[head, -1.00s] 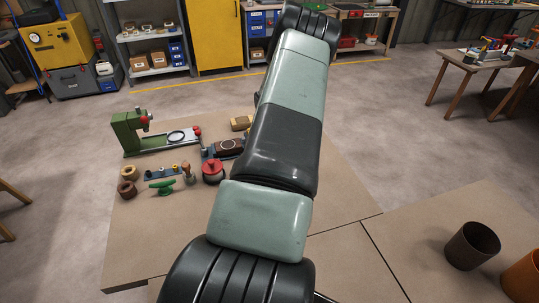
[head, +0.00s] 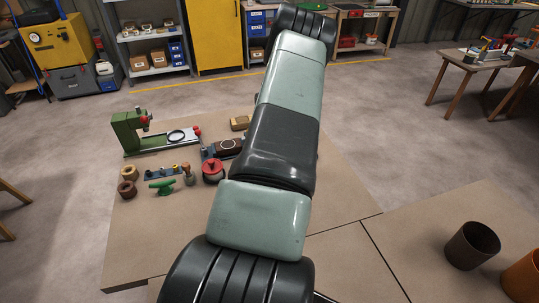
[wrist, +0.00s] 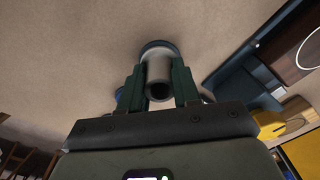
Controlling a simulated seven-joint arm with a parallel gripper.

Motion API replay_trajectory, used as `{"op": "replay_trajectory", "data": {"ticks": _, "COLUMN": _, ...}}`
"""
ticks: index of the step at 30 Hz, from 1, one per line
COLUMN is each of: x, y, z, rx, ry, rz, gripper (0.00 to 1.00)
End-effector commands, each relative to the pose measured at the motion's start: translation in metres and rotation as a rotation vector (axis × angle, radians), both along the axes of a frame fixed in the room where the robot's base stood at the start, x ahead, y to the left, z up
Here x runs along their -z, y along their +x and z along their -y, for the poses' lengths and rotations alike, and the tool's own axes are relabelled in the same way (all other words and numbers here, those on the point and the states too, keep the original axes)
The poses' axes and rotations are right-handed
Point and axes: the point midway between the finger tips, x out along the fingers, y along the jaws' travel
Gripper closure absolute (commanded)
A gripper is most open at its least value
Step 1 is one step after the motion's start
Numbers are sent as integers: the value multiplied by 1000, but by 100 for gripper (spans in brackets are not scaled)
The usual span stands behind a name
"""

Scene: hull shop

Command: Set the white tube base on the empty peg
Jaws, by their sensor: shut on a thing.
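In the wrist view my gripper (wrist: 158,88) is shut on a pale grey-white tube (wrist: 158,72), held between its two dark green fingers with its open end towards the camera. A dark blue round part (wrist: 158,45) shows at the tube's far end; I cannot tell whether it belongs to the tube or lies beyond it. In the head view my arm hides the gripper and the tube. A small blue strip with short pegs (head: 163,172) lies on the table at left. I cannot tell which peg is the empty one.
A green press-like stand (head: 125,132), a red pot (head: 213,173), brown rings (head: 127,189), a green cleat (head: 162,187) and a wooden block (head: 240,123) crowd the table's left side. A brown board (wrist: 288,58) with a white ring is at right in the wrist view. The table's front left is clear.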

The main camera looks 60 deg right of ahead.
Motion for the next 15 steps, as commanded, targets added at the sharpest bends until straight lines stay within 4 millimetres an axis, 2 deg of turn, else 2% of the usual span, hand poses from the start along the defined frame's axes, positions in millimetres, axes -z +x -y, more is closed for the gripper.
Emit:
{"op": "replay_trajectory", "data": {"ticks": 10, "x": 7, "y": 0, "z": 0, "rx": 0, "ry": 0, "rz": 0, "gripper": 100}}
{"op": "replay_trajectory", "data": {"ticks": 11, "x": 7, "y": 0, "z": 0, "rx": 0, "ry": 0, "rz": 0, "gripper": 67}}
{"op": "replay_trajectory", "data": {"ticks": 13, "x": 7, "y": 0, "z": 0, "rx": 0, "ry": 0, "rz": 0, "gripper": 58}}
{"op": "replay_trajectory", "data": {"ticks": 15, "x": 7, "y": 0, "z": 0, "rx": 0, "ry": 0, "rz": 0, "gripper": 58}}
